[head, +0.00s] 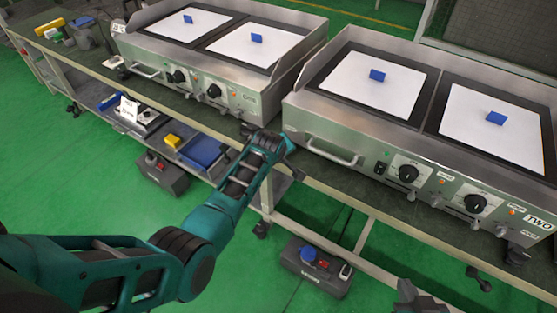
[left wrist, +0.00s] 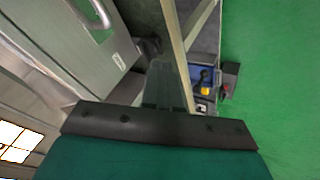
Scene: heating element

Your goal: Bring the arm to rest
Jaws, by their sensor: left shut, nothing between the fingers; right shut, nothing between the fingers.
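My left arm (head: 222,200), teal and black, reaches from the lower left toward the front edge of the bench, near the gap between the two heating units. Its gripper is largely hidden behind its own wrist in the head view. In the left wrist view the left gripper (left wrist: 165,85) is shut and empty, beside the bench edge. My right gripper (head: 413,299) shows dark at the bottom edge of the head view. It is shut and empty, over the green floor and apart from the bench.
Two steel heating units, left (head: 240,92) and right (head: 336,138), stand on the bench with blue blocks on white plates. Knobs and handles stick out in front. A lower shelf holds a blue bin (head: 203,150). A dark box (head: 316,268) sits below. Green floor is open at left.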

